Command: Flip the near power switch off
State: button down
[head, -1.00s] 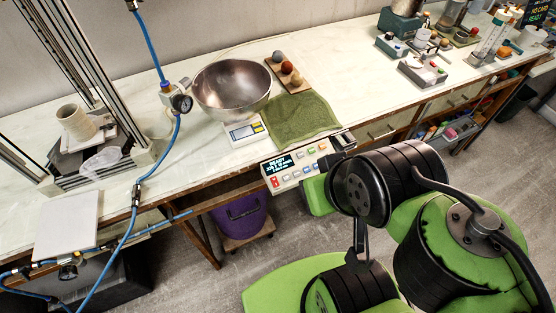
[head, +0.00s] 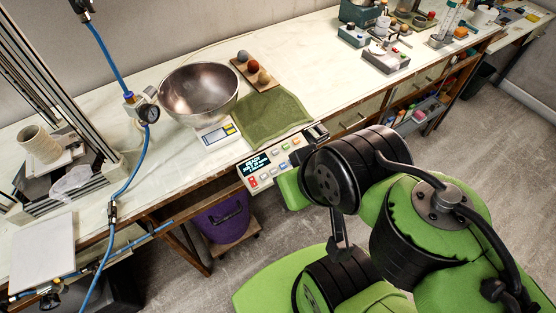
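No part is clearly readable as the near power switch. A control panel (head: 269,170) with a lit display and several coloured buttons, one red, sits at the bench's front edge, left of my arm. A small dark box (head: 315,134) with a grey part is at the bench edge just right of the panel. Any switch there is too small to tell its position. My green and black arm is folded at lower right and covers the floor and bench edge beside the panel. My gripper cannot be made out.
A white bench (head: 150,190) runs across the view. It holds a metal bowl (head: 190,85), a green cloth (head: 270,118), a white scale (head: 218,134) and a metal frame at left. Blue hose (head: 137,180) hangs in front. A purple bin (head: 225,218) stands beneath. Floor is clear at right.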

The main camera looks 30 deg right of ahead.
aim_at(252, 180)
jog(key=i+j+u, duration=0.1)
jog(key=u, duration=0.3)
jog(key=i+j+u, duration=0.2)
jog(key=u, duration=0.2)
